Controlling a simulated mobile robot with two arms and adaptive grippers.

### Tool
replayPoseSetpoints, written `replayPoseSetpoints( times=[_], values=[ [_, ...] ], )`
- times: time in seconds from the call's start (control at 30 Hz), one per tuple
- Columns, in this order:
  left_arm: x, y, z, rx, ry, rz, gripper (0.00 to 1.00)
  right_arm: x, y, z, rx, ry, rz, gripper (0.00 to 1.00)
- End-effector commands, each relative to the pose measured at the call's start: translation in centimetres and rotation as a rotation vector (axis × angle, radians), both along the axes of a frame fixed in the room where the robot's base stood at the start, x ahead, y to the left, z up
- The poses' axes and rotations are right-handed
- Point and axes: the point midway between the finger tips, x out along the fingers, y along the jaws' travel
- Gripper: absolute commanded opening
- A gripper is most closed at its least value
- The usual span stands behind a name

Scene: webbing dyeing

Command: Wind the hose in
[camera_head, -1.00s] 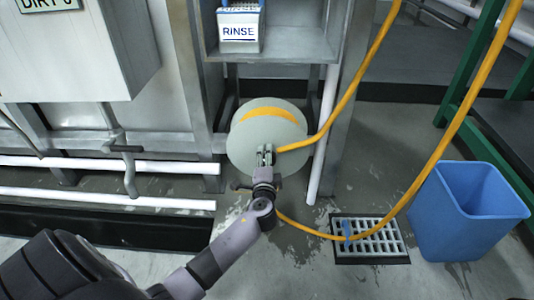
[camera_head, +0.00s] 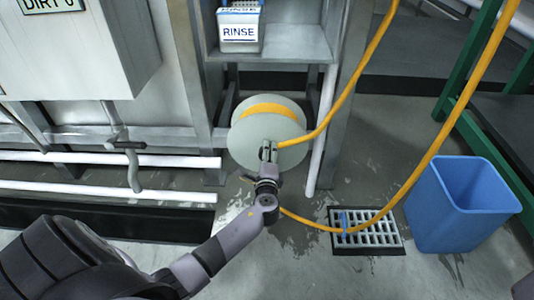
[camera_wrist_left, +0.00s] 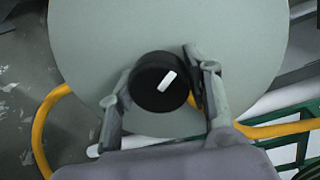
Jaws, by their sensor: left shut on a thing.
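The hose reel (camera_head: 262,138) is a grey-green drum mounted low beside the metal frame, with a band of orange hose (camera_head: 268,112) on it. The hose (camera_head: 440,140) also loops off the reel over the floor drain and up out of view at top right. My left gripper (camera_head: 268,152) is at the reel's front face. In the left wrist view, my left gripper (camera_wrist_left: 165,90) is shut on a black round knob (camera_wrist_left: 158,84) with a white mark, in front of the reel disc (camera_wrist_left: 170,25). My right gripper is not in view.
A blue bin (camera_head: 462,208) stands at the right, beside a floor drain (camera_head: 380,240). A shelf with a RINSE box (camera_head: 239,30) is above the reel. White pipes (camera_head: 100,192) run low along the left. Green framing (camera_head: 490,150) is at the far right.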

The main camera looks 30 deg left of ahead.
Motion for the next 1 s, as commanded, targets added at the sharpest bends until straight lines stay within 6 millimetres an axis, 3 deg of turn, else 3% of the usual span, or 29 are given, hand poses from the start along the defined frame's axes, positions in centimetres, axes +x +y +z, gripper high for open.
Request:
replayPoseSetpoints(
  times=[0.27,0.3,0.57,1.0],
  values=[
    [0.10,-0.19,-0.02,-0.001,0.000,-0.005,0.17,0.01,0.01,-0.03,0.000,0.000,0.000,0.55],
    [0.09,-0.19,-0.02,-0.001,0.000,-0.005,0.46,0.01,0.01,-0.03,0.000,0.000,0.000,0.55],
    [0.05,-0.10,-0.02,-0.001,0.000,-0.003,0.64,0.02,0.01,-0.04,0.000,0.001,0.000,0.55],
    [-0.75,-0.60,-0.03,-0.001,0.000,-0.003,0.65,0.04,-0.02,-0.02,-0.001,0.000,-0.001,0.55]
  ],
)
